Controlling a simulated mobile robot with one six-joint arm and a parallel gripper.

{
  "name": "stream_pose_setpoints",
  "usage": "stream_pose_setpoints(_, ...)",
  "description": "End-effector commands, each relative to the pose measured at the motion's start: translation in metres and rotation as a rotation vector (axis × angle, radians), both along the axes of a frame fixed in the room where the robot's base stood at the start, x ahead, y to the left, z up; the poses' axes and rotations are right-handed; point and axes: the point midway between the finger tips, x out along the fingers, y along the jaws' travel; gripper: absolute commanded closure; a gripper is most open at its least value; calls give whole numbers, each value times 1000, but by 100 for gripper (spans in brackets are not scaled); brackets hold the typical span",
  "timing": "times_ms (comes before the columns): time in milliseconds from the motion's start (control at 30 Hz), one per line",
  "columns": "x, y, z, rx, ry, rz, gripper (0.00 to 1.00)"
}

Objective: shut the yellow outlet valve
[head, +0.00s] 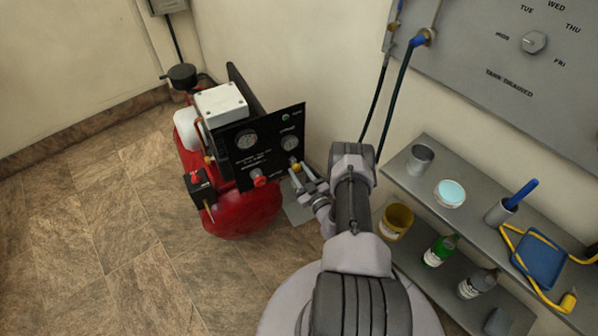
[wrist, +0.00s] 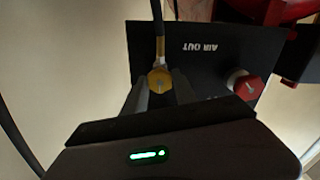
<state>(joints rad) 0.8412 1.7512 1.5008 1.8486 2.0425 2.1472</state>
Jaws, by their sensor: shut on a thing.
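The yellow outlet valve (wrist: 160,80) sits on the black panel (wrist: 205,58) of the red compressor, near the "AIR OUT" label in the wrist view. My gripper (wrist: 163,92) is shut on the valve, one finger on each side of it. In the head view my gripper (head: 300,180) reaches the lower right part of the panel, and a little of the yellow valve (head: 296,167) shows there. The fingers hide part of the valve, and I cannot tell how far it is turned.
A red knob (wrist: 243,84) is beside the valve on the same panel; it also shows in the head view (head: 258,180). The red compressor tank (head: 240,212) stands on the tiled floor. Shelves (head: 455,215) with cups and bottles are at the right. The floor at the left is clear.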

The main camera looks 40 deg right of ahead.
Motion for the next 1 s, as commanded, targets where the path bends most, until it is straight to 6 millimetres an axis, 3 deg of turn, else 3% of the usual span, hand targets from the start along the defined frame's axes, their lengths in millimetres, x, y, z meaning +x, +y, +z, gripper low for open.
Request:
stream_pose_setpoints(67,0,1,-1,2,2,0,100)
stream_pose_setpoints(100,0,1,-1,2,2,0,59)
stream_pose_setpoints(200,0,1,-1,1,1,1,45)
stream_pose_setpoints(567,-8,1,1,0,1,-2,45)
stream_pose_setpoints(667,-28,6,3,4,3,-4,45)
stream_pose_setpoints(1000,-134,30,3,4,2,-8,45)
